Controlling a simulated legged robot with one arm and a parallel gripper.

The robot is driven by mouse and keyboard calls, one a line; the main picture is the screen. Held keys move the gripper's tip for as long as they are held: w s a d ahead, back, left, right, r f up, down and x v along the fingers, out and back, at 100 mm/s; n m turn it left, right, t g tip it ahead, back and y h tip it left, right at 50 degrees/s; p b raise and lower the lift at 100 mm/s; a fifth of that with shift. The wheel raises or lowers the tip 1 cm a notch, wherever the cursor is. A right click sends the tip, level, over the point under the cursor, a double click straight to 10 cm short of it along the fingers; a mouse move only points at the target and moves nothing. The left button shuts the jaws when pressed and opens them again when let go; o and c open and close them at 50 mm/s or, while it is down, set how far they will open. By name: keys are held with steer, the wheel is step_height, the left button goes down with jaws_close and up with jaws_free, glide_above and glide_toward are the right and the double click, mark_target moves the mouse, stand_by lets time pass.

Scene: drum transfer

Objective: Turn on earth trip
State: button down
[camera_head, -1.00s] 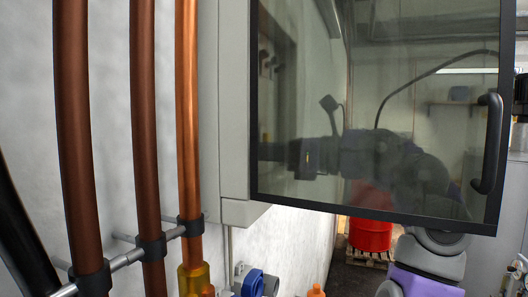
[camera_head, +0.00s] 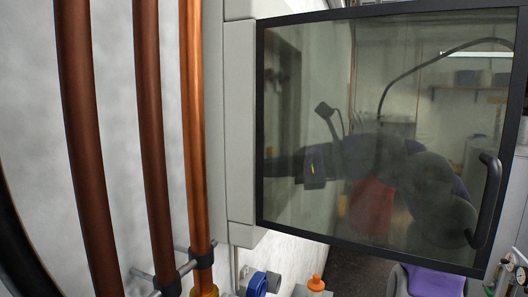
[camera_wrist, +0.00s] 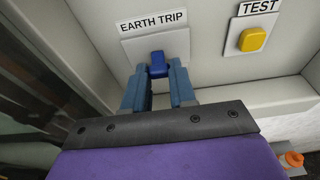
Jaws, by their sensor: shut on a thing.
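The blue earth trip switch (camera_wrist: 157,63) sits on a pale plate under the label EARTH TRIP (camera_wrist: 153,22) in the wrist view. My gripper (camera_wrist: 158,77) has its two blue-grey fingers on either side of the switch and is shut on it. The switch's lower part is hidden between the fingers. In the head view, the tinted glass door (camera_head: 300,225) of the grey cabinet stands open, and my arm shows dimly through it. The switch cannot be made out in the head view.
A yellow button (camera_wrist: 253,39) under a TEST label is right of the switch. Copper-brown pipes (camera_head: 148,130) run down the wall at left. The door's black handle (camera_head: 487,200) is at right. A red drum (camera_head: 371,207) shows behind the glass. A blue socket (camera_head: 258,283) is below.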

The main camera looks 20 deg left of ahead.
steer(key=r+h+p, duration=0.1)
steer(key=p, duration=0.3)
steer(key=r+h+p, duration=0.1)
steer(key=h+p, duration=0.1)
steer(key=p, duration=0.2)
steer(key=shift+w+d, duration=0.1)
steer(key=shift+d, duration=0.05)
steer(key=shift+f, duration=0.3)
steer(key=c, duration=1.4)
jaws_free()
steer(key=o, duration=0.5)
steer(key=shift+w+d, duration=0.1)
steer(key=shift+d, duration=0.3)
